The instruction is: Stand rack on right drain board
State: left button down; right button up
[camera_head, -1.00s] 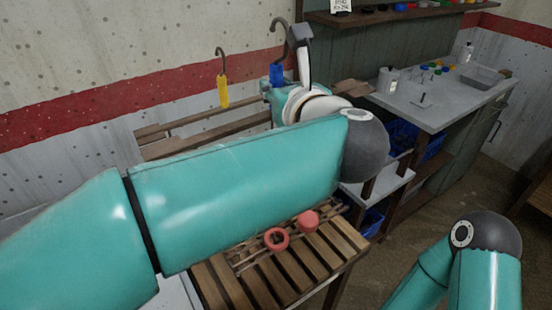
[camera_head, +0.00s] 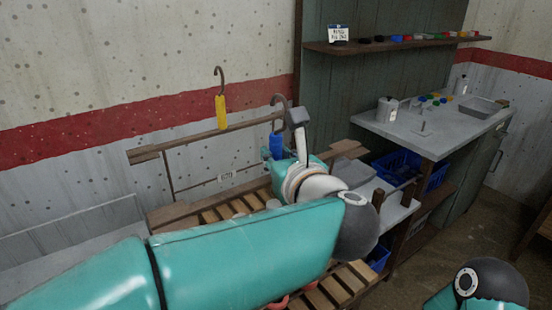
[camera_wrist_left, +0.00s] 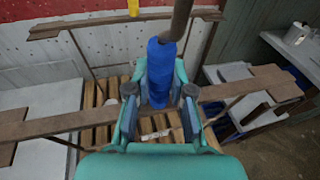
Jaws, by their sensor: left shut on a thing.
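The rack (camera_head: 150,158) has wooden bars joined by thin rods. Its near bar also shows in the left wrist view (camera_wrist_left: 62,122). A hooked yellow grip (camera_head: 221,110) stands at its far bar. A hooked blue grip (camera_head: 277,146) stands by the near bar. My left gripper (camera_wrist_left: 160,90) is shut around this blue grip, with a finger on each side. The slatted wooden drain board (camera_head: 208,215) lies beneath the rack. I cannot tell whether the rack touches it. My left arm hides much of the board. My right gripper is out of view.
A grey sink edge (camera_head: 60,222) lies left of the slats. Red round items (camera_head: 278,302) are mostly hidden under my left arm. At right, a counter (camera_head: 440,128) holds a white jar (camera_head: 387,110) and small coloured items. Blue crates (camera_head: 405,170) sit below.

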pick_arm(q)
jog(key=c, duration=1)
grip_release()
jog(key=b+v, duration=0.2)
jog(key=v, duration=1)
